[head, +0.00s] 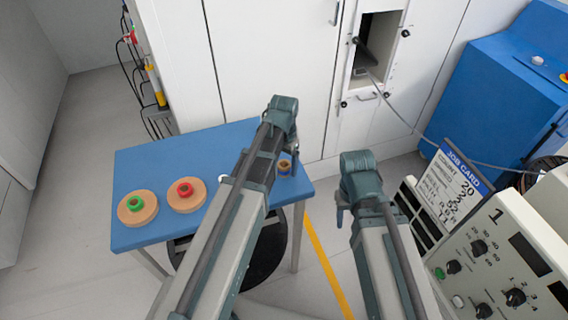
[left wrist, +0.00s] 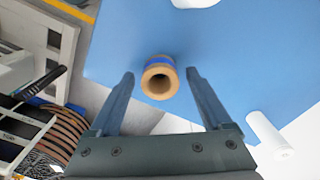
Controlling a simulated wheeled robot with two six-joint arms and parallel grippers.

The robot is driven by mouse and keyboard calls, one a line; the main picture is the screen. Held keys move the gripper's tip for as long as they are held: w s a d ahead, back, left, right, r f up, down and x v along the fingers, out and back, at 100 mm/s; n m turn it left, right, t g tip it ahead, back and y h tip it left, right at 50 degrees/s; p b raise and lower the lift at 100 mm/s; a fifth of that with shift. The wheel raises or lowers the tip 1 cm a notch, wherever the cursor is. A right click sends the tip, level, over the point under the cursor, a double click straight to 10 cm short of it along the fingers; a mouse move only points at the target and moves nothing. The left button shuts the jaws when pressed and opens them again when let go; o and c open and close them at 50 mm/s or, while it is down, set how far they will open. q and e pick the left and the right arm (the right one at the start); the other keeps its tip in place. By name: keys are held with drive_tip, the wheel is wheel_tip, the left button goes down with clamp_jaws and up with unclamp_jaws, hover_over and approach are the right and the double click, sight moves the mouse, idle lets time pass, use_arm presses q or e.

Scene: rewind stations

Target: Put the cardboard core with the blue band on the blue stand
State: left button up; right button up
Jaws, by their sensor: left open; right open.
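The cardboard core with the blue band (head: 285,168) stands near the right edge of the blue table. In the left wrist view the core (left wrist: 160,78) shows its round open end and lies between the two fingers, with a gap on each side. My left gripper (left wrist: 160,82) is open around it and not touching it. In the head view my left arm hides part of the table. My right gripper (head: 343,205) is open and empty, off the table to the right. I cannot make out a blue stand in either view.
On the table (head: 150,165) are a round wooden disc with a green centre (head: 138,208) and one with a red centre (head: 186,195). A white object (head: 222,178) is partly hidden by my left arm. A control panel (head: 500,265) and job card (head: 450,185) stand at the right.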

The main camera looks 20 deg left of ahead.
use_arm(q)
wheel_tip(320, 180, up, 12)
drive_tip(key=p, duration=1.1)
drive_tip(key=s+d+y, duration=0.1)
drive_tip(key=s+d, duration=0.9)
drive_tip(key=s, duration=0.4)
drive_tip(key=shift+s+n, duration=0.3)
drive_tip(key=shift+f, duration=0.1)
